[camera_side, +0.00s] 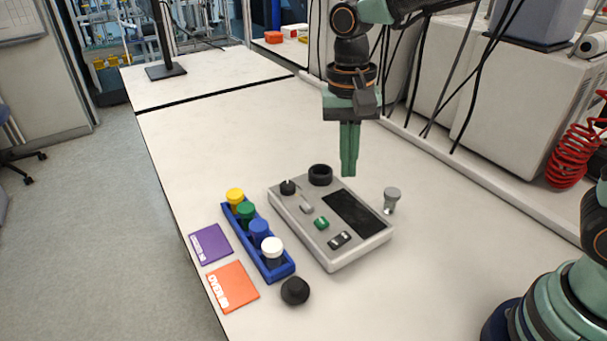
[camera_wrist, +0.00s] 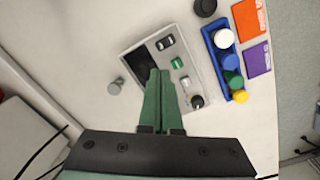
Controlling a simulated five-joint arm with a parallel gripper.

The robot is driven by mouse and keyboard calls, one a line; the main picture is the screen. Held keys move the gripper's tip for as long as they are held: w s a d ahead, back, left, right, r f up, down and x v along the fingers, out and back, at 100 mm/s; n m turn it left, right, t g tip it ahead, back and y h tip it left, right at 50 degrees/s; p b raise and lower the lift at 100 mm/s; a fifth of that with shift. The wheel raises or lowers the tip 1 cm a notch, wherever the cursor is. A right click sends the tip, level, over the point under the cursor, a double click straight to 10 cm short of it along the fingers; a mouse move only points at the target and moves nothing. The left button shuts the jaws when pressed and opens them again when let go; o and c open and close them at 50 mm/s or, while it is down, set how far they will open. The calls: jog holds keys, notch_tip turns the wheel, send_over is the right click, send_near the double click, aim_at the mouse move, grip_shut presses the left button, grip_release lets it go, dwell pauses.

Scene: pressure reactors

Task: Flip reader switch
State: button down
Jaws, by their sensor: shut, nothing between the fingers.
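The reader is a grey box (camera_side: 335,258) on the white table, with a dark screen (camera_side: 355,213), a green button (camera_side: 321,223) and a black rocker switch (camera_side: 340,240) near its front edge. In the wrist view the reader (camera_wrist: 200,65) lies ahead of and under my fingers, and the switch (camera_wrist: 165,42) shows beyond the fingertips. Which way the switch is tipped is too small to tell. My gripper (camera_side: 348,174) points down above the far part of the reader, shut and empty. Its green fingers also show in the wrist view (camera_wrist: 159,72), hiding part of the screen.
A blue rack (camera_side: 267,258) with several coloured-cap vials stands left of the reader. A black knob-like piece (camera_side: 295,290) lies in front. Purple (camera_side: 210,244) and orange (camera_side: 232,287) cards lie further left. A grey-topped vial (camera_side: 391,199) stands right of the reader. A black ring (camera_side: 320,174) sits at the reader's far edge.

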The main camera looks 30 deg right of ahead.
aim_at(345, 237)
jog(key=f+m, duration=0.4)
jog(key=m, duration=0.5)
jog(key=f+m+g, duration=0.1)
jog(key=f+m, duration=0.3)
jog(key=m, duration=0.6)
jog(key=f+m+g+h, duration=0.1)
jog(key=f+m, duration=0.3)
jog(key=m, duration=0.6)
jog(key=shift+s+a+f, duration=0.25)
jog(key=shift+a+f, duration=0.05)
jog(key=shift+d+f, duration=0.1)
jog(key=shift+f, duration=0.4)
